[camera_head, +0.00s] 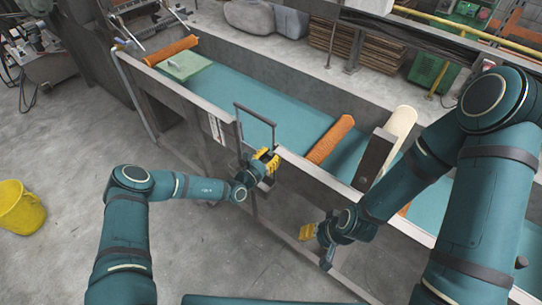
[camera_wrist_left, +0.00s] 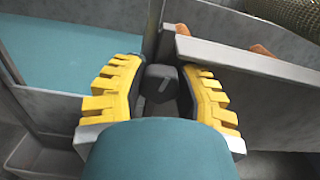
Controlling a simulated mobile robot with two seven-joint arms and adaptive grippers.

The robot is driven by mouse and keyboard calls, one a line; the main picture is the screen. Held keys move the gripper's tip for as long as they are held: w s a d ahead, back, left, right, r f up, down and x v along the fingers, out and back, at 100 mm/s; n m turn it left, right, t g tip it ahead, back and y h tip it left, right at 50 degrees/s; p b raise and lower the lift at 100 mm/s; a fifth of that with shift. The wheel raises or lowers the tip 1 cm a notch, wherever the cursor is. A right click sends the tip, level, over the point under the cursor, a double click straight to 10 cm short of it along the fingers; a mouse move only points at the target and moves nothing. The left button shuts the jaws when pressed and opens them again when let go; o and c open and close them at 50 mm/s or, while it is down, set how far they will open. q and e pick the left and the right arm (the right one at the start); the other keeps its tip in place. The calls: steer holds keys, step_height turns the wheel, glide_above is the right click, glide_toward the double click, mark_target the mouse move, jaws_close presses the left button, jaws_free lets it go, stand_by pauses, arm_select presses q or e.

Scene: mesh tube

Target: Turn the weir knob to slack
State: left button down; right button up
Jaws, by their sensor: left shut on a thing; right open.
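The weir knob (camera_wrist_left: 160,86) is a small dark grey knob with a light pointer line, seen in the left wrist view. The line slants up and to the right. My left gripper (camera_head: 266,163) is at the front rail of the teal trough, its yellow fingers shut around the knob; the fingers also show on both sides of it in the left wrist view (camera_wrist_left: 157,72). In the head view the gripper hides the knob. My right gripper (camera_head: 316,242) is open and empty, low in front of the rail and apart from it.
The trough's grey front rail (camera_head: 310,172) runs across the scene. An orange mesh roll (camera_head: 330,139) lies across the teal bed (camera_head: 270,100), and a dark handle frame (camera_head: 255,112) rises near the left gripper. A yellow bucket (camera_head: 20,208) stands on open floor at the left.

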stand_by(0.3)
arm_select(q)
steer(key=c, duration=0.6)
jaws_free()
steer(key=v, duration=1.2)
